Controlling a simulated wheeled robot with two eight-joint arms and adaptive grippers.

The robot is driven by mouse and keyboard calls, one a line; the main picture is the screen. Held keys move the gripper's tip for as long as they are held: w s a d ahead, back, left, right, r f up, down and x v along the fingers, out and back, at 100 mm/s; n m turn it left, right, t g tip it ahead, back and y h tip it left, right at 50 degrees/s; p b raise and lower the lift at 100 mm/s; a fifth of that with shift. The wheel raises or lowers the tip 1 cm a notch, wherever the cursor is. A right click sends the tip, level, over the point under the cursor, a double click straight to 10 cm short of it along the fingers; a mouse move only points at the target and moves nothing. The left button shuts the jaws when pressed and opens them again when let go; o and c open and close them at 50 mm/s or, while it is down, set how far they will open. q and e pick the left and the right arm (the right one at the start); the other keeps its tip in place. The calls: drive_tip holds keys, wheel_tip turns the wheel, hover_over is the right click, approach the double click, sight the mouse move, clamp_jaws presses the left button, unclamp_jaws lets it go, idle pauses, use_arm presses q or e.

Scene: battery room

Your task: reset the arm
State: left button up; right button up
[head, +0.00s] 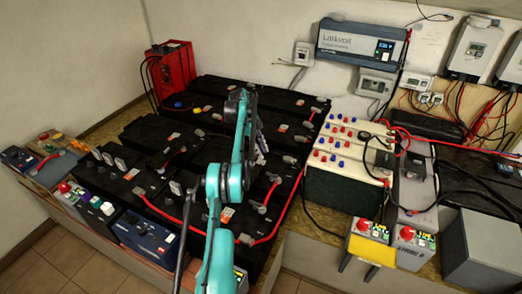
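My teal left arm (215,255) rises from the bottom middle of the head view and bends upward over the black batteries. Its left gripper (261,146) is small and dark near the arm's upper end, in front of the black batteries. Its fingers blend into the dark background, so I cannot tell whether they are open or shut, or whether they touch anything. My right gripper does not show.
Black batteries (150,132) with red cables fill the bench around the arm. A cream-topped battery (345,190) stands to the right, with grey units beyond. A red box (171,66) stands at the back left. A Larkvolt charger (361,43) hangs on the wall. Open tiled floor (45,265) shows lower left.

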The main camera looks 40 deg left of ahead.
use_arm(q)
drive_tip(key=shift+a+r, duration=0.1)
drive_tip(key=shift+r, duration=0.15)
idle(0.4)
drive_tip(key=d+r+n+t+y, duration=0.15)
drive_tip(key=d+r+n, duration=0.35)
drive_tip(key=d+r, duration=1.1)
drive_tip(key=s+d+r+n+t+y, duration=0.1)
drive_tip(key=s+d+n, duration=0.1)
drive_tip(key=s+d, duration=0.35)
drive_tip(key=s+d+r+n+y, duration=0.1)
drive_tip(key=s+d+r+n, duration=0.1)
drive_tip(key=d, duration=0.6)
drive_tip(key=s+d+f+n+t, duration=0.1)
drive_tip(key=s+d+f, duration=0.3)
drive_tip(key=s, duration=0.6)
drive_tip(key=s+d+f+n+t, duration=0.2)
drive_tip(key=s+d+f+n, duration=0.2)
drive_tip(key=s+d, duration=0.4)
drive_tip(key=shift+s+d+f+n+y, duration=0.2)
drive_tip(key=shift+s+f+n+y, duration=0.15)
drive_tip(key=shift+s+f, duration=0.6)
